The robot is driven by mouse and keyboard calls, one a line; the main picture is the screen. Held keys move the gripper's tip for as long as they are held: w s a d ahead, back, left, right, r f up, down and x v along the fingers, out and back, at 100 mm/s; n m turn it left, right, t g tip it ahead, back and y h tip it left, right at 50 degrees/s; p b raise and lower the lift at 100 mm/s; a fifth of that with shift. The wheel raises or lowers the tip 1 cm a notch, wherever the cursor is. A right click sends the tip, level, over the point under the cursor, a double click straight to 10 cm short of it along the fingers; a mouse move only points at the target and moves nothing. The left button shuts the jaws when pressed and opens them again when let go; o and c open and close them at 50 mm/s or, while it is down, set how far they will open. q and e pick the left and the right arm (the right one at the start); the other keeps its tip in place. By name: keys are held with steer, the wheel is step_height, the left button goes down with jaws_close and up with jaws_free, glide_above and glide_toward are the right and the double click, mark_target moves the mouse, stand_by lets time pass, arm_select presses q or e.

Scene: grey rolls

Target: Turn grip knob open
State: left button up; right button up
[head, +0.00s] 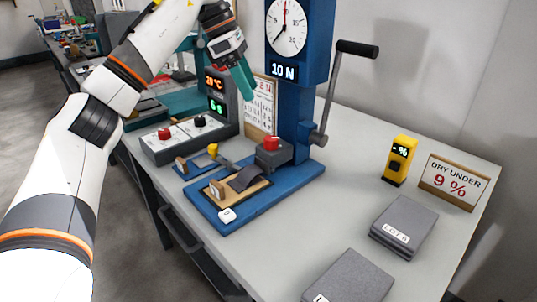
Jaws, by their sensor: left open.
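A blue test stand (213,215) stands on the table with a dial gauge (287,27) and a "10 N" display. A red knob (271,143) sits on a dark grey block (272,157) at the foot of its column. A dark strip (245,179) runs from near this block over a tan plate. A yellow knob (213,150) stands at the stand's left. No label shows which is the grip knob. My left gripper (246,86) is above and left of the red knob, apart from it, with teal fingers pointing down. It is open and appears empty. My right gripper is out of view.
A control box (172,148) with red and black knobs stands left of the stand. A long lever (335,85) rises on the column's right. A yellow meter (400,160), a "DRY UNDER 9 %" sign (452,183) and grey slabs (404,225) occupy the right. Table between is clear.

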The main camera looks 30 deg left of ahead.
arm_select(q)
steer(key=f, duration=0.1)
steer(key=b, duration=0.2)
glide_above(270, 138)
steer(key=s+a, duration=0.1)
steer(key=a, duration=0.1)
step_height(270, 138, down, 6)
steer(key=shift+a+f, duration=0.1)
steer(key=shift+f, duration=0.15)
steer(key=shift+b+x, duration=0.65)
steer(key=shift+x, duration=1.85)
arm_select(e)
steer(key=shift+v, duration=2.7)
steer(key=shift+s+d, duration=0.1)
arm_select(q)
steer(key=c, duration=1)
